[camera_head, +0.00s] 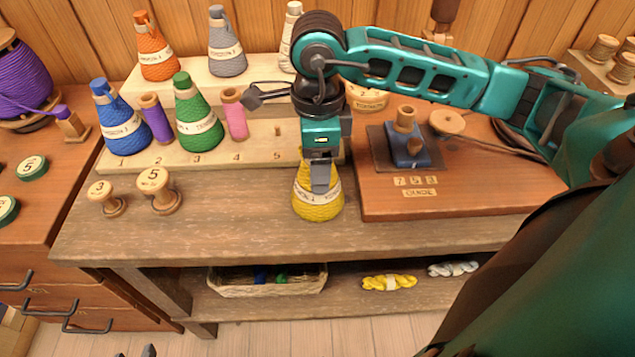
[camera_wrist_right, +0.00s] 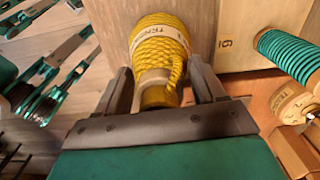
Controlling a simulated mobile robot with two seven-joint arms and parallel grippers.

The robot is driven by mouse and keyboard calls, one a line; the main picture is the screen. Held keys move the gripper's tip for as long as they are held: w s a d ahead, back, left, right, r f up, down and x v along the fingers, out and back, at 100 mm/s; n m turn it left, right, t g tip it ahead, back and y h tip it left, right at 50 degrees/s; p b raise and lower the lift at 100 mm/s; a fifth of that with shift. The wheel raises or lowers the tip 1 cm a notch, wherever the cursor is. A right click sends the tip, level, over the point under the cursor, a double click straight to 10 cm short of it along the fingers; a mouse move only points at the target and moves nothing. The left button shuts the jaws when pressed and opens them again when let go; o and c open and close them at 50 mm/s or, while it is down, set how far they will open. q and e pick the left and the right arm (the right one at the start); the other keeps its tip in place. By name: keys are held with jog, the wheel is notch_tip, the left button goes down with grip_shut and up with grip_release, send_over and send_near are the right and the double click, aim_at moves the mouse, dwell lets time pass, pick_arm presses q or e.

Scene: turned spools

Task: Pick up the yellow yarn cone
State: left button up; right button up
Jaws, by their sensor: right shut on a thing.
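The yellow yarn cone (camera_head: 318,204) stands upright on or just above the wooden table, in front of the stepped rack. My right gripper (camera_head: 320,178) comes down over it from above and is shut on its upper part. In the right wrist view the yellow cone (camera_wrist_right: 158,45) lies between the two fingers of my right gripper (camera_wrist_right: 165,85), its narrow end toward the palm. The gripper hides the cone's top in the head view. Dark tips that look like my left gripper (camera_head: 135,353) barely show at the bottom edge; their opening is unclear.
The stepped rack (camera_head: 260,150) behind holds orange (camera_head: 157,60), grey (camera_head: 228,55), blue (camera_head: 120,130) and green (camera_head: 198,125) cones. Two wooden spools (camera_head: 158,190) stand at front left. A raised brown board (camera_head: 460,190) lies right. The table front is clear between them.

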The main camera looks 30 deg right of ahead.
grip_shut()
dwell(0.4)
